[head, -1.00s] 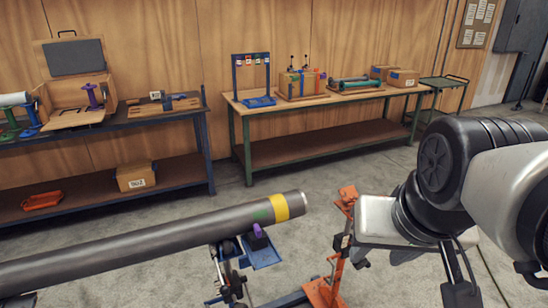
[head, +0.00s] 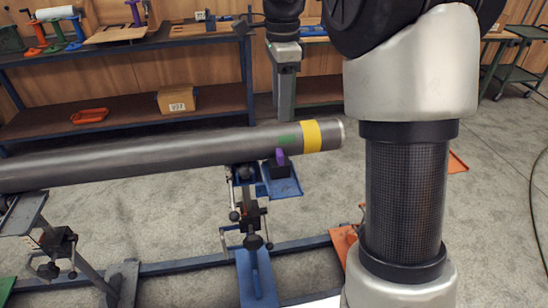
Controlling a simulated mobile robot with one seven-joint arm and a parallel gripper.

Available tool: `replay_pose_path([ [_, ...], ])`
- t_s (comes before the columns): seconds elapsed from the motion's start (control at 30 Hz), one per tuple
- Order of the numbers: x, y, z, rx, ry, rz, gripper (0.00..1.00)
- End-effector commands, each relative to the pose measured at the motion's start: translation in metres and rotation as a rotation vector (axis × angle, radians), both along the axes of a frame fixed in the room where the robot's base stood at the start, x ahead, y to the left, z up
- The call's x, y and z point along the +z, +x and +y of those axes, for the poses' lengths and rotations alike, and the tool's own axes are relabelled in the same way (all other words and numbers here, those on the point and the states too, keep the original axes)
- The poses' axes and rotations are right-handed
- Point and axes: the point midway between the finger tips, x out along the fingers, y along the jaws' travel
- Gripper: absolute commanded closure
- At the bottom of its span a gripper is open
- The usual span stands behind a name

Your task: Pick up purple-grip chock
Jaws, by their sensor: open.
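The purple-grip chock (head: 280,157) sits on a small blue tray against the near side of the grey pipe (head: 130,162), close to the pipe's yellow band. Its purple grip stands upright above a dark body, and part of the pipe shows behind it. My gripper (head: 285,114) hangs pointing down, above and beyond the chock in the picture, at about the pipe's top edge. It is seen nearly side-on, so the gap between its fingers is hidden. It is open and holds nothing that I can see.
The blue tray (head: 285,187) is on a pipe stand (head: 250,215) over a blue floor rail. My arm covers the right of the view.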

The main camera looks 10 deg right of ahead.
Motion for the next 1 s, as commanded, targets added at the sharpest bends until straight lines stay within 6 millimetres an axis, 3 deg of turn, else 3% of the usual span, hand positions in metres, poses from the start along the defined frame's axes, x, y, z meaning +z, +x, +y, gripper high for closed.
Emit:
replay_pose_path([
  [0.1, -0.03, -0.002, -0.001, 0.0, 0.0, 0.005, 0.59],
  [0.4, -0.09, -0.001, 0.0, 0.001, 0.001, 0.003, 0.59],
  [0.77, -0.115, -0.001, 0.0, 0.002, 0.0, 0.001, 0.59],
  [1.0, -0.151, -0.001, 0.001, 0.002, 0.0, 0.002, 0.59],
])
